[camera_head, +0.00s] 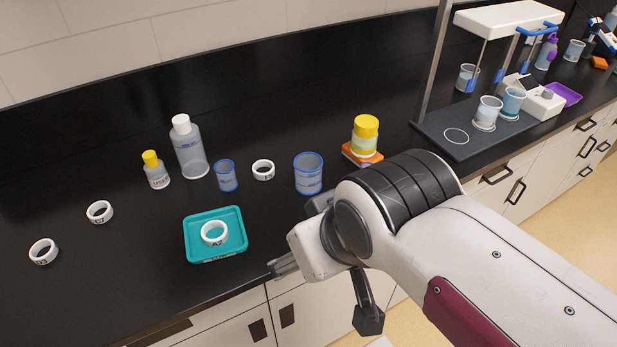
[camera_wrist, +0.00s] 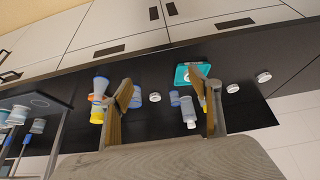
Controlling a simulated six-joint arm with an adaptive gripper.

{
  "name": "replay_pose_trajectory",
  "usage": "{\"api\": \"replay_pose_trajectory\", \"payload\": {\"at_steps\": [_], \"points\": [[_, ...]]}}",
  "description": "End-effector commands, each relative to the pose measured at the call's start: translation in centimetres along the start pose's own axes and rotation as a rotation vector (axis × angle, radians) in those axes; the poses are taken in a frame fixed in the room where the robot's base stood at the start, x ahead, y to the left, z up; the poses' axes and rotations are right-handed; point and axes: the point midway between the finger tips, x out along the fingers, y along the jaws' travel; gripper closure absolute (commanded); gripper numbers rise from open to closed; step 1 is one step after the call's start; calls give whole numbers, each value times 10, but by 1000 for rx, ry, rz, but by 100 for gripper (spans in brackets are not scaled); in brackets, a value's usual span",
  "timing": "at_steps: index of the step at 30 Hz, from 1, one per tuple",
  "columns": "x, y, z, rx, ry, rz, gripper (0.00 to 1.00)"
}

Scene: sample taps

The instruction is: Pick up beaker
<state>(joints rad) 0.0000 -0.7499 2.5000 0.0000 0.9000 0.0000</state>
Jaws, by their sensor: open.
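Two clear blue-rimmed beakers stand upright on the black counter: a small beaker (camera_head: 227,176) and a larger beaker (camera_head: 308,174). The small one shows between the fingers in the wrist view (camera_wrist: 174,98); the larger is partly hidden by a finger there (camera_wrist: 136,99). More beakers stand at the rack, including a clear one (camera_head: 487,112) and one with blue liquid (camera_head: 512,102). My gripper (camera_wrist: 164,90) is open and empty, near the counter's front edge and apart from the beakers. In the head view my arm partly hides it.
A teal tray (camera_head: 190,243) holds a white ring (camera_head: 214,233). A white-capped bottle (camera_head: 188,150), a yellow-capped bottle (camera_head: 156,172) and a yellow-lidded jar (camera_head: 364,136) stand nearby. Other rings (camera_head: 263,169) (camera_head: 99,212) (camera_head: 43,251) lie on the counter. A rack stand (camera_head: 450,141) stands right.

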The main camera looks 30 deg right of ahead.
Motion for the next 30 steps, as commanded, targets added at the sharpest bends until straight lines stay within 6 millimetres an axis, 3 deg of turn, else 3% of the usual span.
{"api": "replay_pose_trajectory", "payload": {"at_steps": [14,20,30], "points": [[5,-7,-10,6,15,-23,36],[21,-25,-39,35,62,-85,36],[59,-58,-109,150,185,-188,36]]}}
